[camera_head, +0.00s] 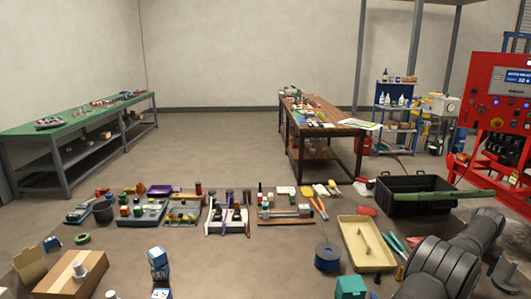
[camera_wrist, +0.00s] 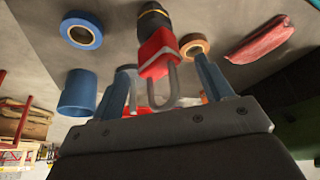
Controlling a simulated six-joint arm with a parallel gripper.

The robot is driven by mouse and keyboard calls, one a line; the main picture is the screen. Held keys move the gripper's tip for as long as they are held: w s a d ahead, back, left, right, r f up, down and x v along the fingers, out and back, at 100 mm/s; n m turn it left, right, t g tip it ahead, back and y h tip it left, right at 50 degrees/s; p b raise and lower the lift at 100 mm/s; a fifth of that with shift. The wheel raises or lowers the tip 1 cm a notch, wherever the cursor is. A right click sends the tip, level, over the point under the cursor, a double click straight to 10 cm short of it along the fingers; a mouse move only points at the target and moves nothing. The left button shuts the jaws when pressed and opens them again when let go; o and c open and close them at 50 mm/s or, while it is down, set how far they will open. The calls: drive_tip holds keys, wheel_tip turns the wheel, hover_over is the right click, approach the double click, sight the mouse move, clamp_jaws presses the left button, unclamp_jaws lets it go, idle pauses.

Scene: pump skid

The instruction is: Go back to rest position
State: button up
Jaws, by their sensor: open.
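My gripper (camera_wrist: 163,66) is open in the wrist view, its two blue-grey fingers spread apart. A red padlock (camera_wrist: 155,55) with a grey shackle shows between and beyond the fingers. I cannot tell how far it is from them. In the head view my dark grey arm (camera_head: 440,268) reaches across the lower right corner. My fingers cannot be made out there.
The wrist view shows a blue tape roll (camera_wrist: 81,30), a blue cup (camera_wrist: 77,93) and a red cloth-like item (camera_wrist: 262,40). In the head view, a beige tray (camera_head: 347,246), black crate (camera_head: 400,207) and red machine (camera_head: 485,100) stand near my arm. Open floor (camera_head: 215,150) lies between the benches.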

drive_tip(key=shift+f, duration=1)
drive_tip(key=v, duration=1.1)
drive_tip(key=x, duration=1.1)
drive_tip(key=shift+f, duration=0.15)
wheel_tip(320, 180, up, 4)
drive_tip(key=shift+f, duration=0.1)
drive_tip(key=shift+s+r, duration=0.65)
drive_tip(key=shift+s, duration=0.15)
drive_tip(key=shift+s+r, duration=0.1)
drive_tip(key=shift+s, duration=0.15)
